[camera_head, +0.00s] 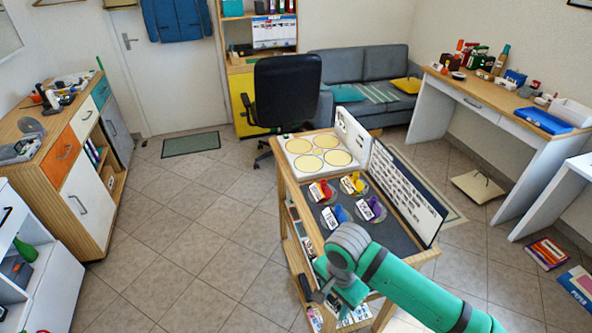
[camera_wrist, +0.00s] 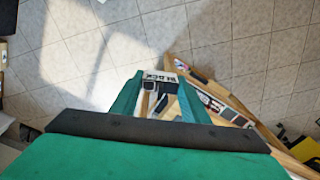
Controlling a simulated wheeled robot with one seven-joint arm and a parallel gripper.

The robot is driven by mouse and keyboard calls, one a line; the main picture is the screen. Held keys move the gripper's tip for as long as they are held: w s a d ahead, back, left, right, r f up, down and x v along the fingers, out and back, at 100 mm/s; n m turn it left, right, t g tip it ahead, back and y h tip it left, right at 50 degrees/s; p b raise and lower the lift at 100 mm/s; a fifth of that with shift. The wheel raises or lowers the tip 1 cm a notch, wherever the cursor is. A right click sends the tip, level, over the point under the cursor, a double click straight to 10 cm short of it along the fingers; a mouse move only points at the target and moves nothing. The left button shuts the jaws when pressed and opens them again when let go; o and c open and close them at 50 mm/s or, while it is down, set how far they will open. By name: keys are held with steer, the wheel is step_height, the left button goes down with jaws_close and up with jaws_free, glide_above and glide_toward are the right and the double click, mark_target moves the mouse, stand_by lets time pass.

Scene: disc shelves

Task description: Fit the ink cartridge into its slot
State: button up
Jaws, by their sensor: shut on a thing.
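My gripper (camera_wrist: 158,92) is shut on a small dark cartridge with a white lettered label (camera_wrist: 161,77), held between its two green fingers. The letters look like "BLACK", but are small. In the head view my gripper (camera_head: 328,290) hangs at the near left side of the wooden cart, and the cartridge cannot be made out there. Red (camera_head: 321,191), yellow (camera_head: 352,184), blue (camera_head: 336,216) and purple (camera_head: 371,208) pieces with white labels stand on the cart's dark top. I cannot make out an empty slot for the cartridge.
The cart (camera_head: 283,190) has a white panel with yellow circles (camera_head: 318,153) and an upright lettered board (camera_head: 404,188). Its side shelves hold several items, close to my gripper. An office chair (camera_head: 287,95) stands behind it. The tiled floor to the left is clear.

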steer(key=w+a+f+n, duration=0.7)
steer(key=w+a, duration=0.3)
steer(key=w, duration=0.3)
steer(key=s+f+n, duration=0.1)
steer(key=s+f, duration=0.3)
steer(key=f, duration=0.4)
steer(key=s+f+n, duration=0.2)
steer(key=s+f, duration=0.1)
steer(key=f, duration=0.5)
steer(key=shift+s+f, duration=0.35)
steer(key=shift+s, duration=0.05)
steer(key=shift+a, duration=0.15)
steer(key=shift+d, duration=0.2)
